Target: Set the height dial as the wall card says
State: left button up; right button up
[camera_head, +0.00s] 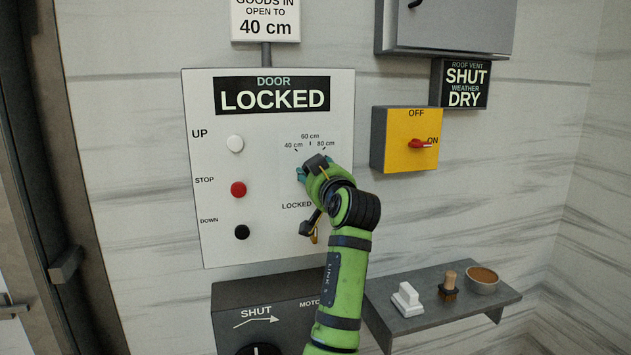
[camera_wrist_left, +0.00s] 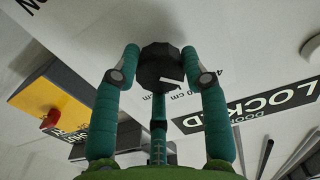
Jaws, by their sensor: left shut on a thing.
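The wall card (camera_head: 265,22) at the top reads "GOODS IN OPEN TO 40 cm". The height dial's scale on the white door panel (camera_head: 215,105) shows 40, 60 and 80 cm in the head view. My left gripper (camera_head: 308,172) covers the dial there. In the left wrist view the black dial (camera_wrist_left: 160,62) sits between the two teal fingertips, which are shut on it from both sides. Its white mark points right and slightly down in that view. The scale labels there are partly hidden, so I cannot tell which value it meets. My right gripper is not in view.
The panel has white UP (camera_head: 235,144), red STOP (camera_head: 238,189) and black DOWN (camera_head: 242,232) buttons. Its sign (camera_head: 272,96) reads "DOOR LOCKED". A yellow switch box (camera_head: 392,140) with a red handle is to the right. A shelf (camera_head: 440,312) with small items stands below.

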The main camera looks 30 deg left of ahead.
pick_arm(q)
jog(key=shift+f, duration=0.3)
jog(key=o, duration=1.1)
jog(key=shift+c, duration=0.2)
jog(key=shift+o, duration=0.4)
jog(key=shift+r, duration=0.1)
jog(key=v, duration=1.2)
jog(key=shift+a, duration=0.1)
